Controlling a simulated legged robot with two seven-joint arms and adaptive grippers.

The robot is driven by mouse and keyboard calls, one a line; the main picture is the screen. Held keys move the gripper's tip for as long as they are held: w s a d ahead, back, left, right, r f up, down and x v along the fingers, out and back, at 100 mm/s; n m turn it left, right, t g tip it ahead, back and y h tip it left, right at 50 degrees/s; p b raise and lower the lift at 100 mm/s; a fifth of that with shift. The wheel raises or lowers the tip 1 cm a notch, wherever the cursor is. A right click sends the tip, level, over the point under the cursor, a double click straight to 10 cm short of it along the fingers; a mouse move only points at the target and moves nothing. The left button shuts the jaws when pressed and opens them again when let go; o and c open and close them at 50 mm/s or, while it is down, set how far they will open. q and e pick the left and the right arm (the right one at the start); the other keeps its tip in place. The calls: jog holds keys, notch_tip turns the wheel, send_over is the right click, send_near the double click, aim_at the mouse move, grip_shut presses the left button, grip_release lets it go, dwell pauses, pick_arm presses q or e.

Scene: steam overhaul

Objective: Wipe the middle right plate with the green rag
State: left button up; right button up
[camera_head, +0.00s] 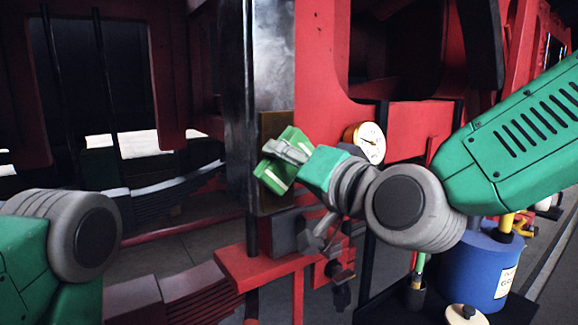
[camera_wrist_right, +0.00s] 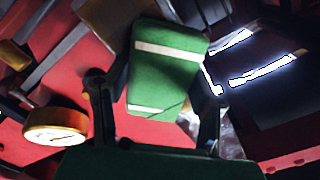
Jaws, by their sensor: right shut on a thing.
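The green rag (camera_head: 275,178) with pale stripes is in my right gripper (camera_head: 284,152), in front of a brownish plate (camera_head: 272,122) on the dark upright of the red frame. The rag hides the middle of this plate; its top edge and lower part show. I cannot tell whether the rag touches it. In the right wrist view the rag (camera_wrist_right: 165,75) sits between the two fingers of my right gripper (camera_wrist_right: 155,112), which is shut on it. Above is a shiny, smudged grey plate (camera_head: 273,55). My left arm shows at lower left, but its gripper is out of view.
A round gauge (camera_head: 368,142) is close to the right of my right gripper; it also shows in the right wrist view (camera_wrist_right: 56,126). A red ledge (camera_head: 262,268) lies below. A blue container (camera_head: 482,265), a lidded pot (camera_head: 464,314) and a dark cup (camera_head: 415,294) stand at lower right.

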aim_at(277, 208)
jog(key=shift+w+r+p, duration=0.1)
jog(key=shift+r+p, duration=1.45)
jog(key=shift+r, duration=1)
jog(key=shift+r+p, duration=0.75)
jog(key=shift+r, duration=0.45)
jog(key=shift+f+b, duration=0.7)
jog(key=shift+f, duration=0.15)
jog(key=shift+f+b, duration=1.2)
jog(key=shift+f, duration=0.3)
jog(key=shift+f+b, duration=3.55)
jog(key=shift+f, duration=0.7)
jog(key=shift+f+b, duration=1.1)
jog(key=shift+f, duration=0.35)
